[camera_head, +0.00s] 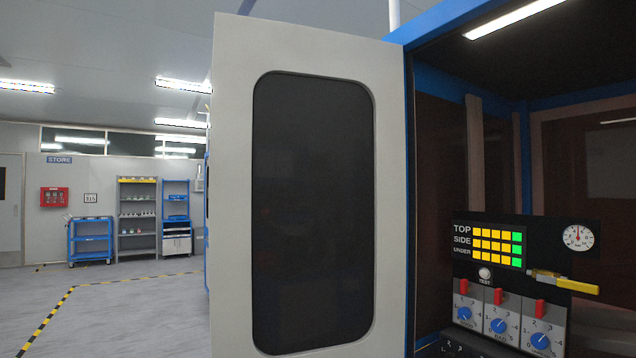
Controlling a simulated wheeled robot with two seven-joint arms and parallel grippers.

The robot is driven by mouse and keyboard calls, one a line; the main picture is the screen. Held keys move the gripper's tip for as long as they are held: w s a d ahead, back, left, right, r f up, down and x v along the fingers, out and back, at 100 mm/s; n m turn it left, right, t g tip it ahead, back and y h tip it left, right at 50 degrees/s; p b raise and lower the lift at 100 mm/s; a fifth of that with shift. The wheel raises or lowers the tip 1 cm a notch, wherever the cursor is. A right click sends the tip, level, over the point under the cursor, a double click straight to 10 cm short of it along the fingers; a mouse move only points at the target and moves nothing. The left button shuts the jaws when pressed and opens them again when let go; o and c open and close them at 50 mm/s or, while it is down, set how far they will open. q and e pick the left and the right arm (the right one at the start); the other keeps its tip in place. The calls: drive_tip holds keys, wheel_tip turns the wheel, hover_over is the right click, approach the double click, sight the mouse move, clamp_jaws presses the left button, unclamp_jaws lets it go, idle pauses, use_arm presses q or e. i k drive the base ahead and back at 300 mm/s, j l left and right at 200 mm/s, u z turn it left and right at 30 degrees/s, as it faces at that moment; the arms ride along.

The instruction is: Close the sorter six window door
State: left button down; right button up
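The window door (232,200) is a light grey panel with rounded corners around a dark window (313,210). It stands swung open to the left of the sorter cabinet. The cabinet has a blue frame (410,200), and its opening shows on the right with a dark interior. The door's hinge side appears to be along the blue post. I see no handle on the side of the door facing me. Neither of my grippers is in view.
At the far left stand a blue cart (90,238) and shelves (137,215). The floor (130,320) left of the door is clear.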

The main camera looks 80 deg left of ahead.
sight(307, 203)
drive_tip(key=k+j, duration=0.1)
drive_tip(key=j, duration=0.35)
drive_tip(key=k+j+z, duration=0.1)
drive_tip(key=j, duration=0.35)
drive_tip(key=k+j, duration=0.1)
drive_tip(key=j, duration=0.3)
drive_tip(key=k+j+z, duration=0.1)
drive_tip(key=j, duration=0.35)
drive_tip(key=k+j, duration=0.1)
drive_tip(key=j, duration=0.3)
drive_tip(key=k+j+z, duration=0.1)
drive_tip(key=j, duration=0.35)
drive_tip(key=j+z, duration=0.1)
drive_tip(key=j, duration=0.6)
drive_tip(key=k+j, duration=0.15)
drive_tip(key=j, duration=0.55)
drive_tip(key=z, duration=0.05)
